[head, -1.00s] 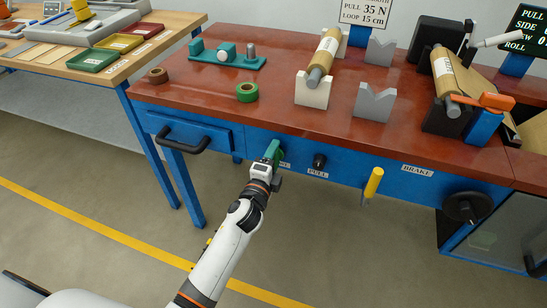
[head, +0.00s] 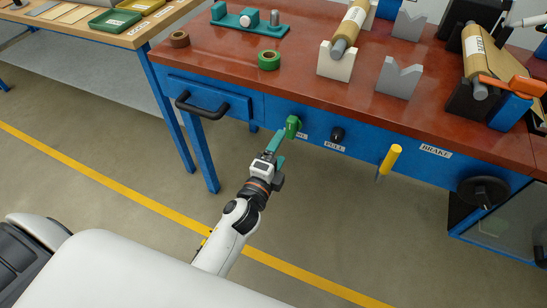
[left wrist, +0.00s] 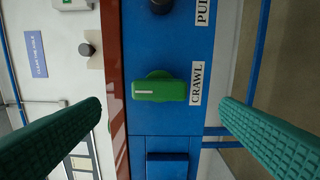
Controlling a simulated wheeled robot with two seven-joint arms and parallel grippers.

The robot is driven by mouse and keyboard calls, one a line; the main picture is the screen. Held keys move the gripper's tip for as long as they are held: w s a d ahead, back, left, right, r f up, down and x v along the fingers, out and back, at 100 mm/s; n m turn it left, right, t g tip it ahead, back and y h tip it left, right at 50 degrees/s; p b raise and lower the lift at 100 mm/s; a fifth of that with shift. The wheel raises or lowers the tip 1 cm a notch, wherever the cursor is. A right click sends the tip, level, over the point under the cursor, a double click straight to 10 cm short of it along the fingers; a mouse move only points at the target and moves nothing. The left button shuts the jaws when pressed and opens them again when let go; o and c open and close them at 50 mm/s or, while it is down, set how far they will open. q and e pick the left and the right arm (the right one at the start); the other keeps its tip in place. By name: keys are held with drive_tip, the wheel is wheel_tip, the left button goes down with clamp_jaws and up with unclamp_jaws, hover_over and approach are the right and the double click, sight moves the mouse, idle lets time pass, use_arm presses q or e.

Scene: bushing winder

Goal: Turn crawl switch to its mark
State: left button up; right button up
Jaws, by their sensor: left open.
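The green crawl switch (head: 293,125) is on the blue front panel of the red-topped bench. In the left wrist view the switch (left wrist: 158,90) lies lengthwise across the picture, its white line at the end toward the red bench edge. The CRAWL label (left wrist: 196,83) is beside it. My left gripper (head: 279,140) is open in front of the switch. In the left wrist view its two green fingers stand wide apart, one on each side of the switch, with clear gaps. No separate mark around the switch can be made out. My right gripper is not in view.
The black PULL knob (head: 337,134) is right of the switch, and a yellow handle (head: 390,160) sticks out farther right. A drawer with a black handle (head: 203,106) is to the left. The floor in front of the panel is clear.

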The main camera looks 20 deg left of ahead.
use_arm(q)
drive_tip(key=shift+s+a, duration=0.1)
drive_tip(key=shift+s, duration=1.4)
drive_tip(key=s+f+n+g+p, duration=0.2)
drive_tip(key=s+f+n+g, duration=0.25)
drive_tip(key=f, duration=0.85)
drive_tip(key=s+f+n+g+p, duration=0.2)
drive_tip(key=s+f+n+g, duration=0.3)
drive_tip(key=f, duration=0.9)
drive_tip(key=s+a+f+n+g, duration=0.2)
drive_tip(key=s+f, duration=0.3)
drive_tip(key=s, duration=0.5)
drive_tip(key=s+a+f+n+g+p, duration=0.1)
drive_tip(key=s+f, duration=0.4)
drive_tip(key=s, duration=0.5)
drive_tip(key=s+a+f+n+g+p, duration=0.1)
drive_tip(key=s+a+f+n+g, duration=0.2)
drive_tip(key=s, duration=0.7)
wheel_tip(320, 180, down, 2)
drive_tip(key=shift+g+y, duration=0.3)
drive_tip(key=shift+g, duration=0.45)
drive_tip(key=shift+w, duration=0.1)
drive_tip(key=shift+c, duration=0.5)
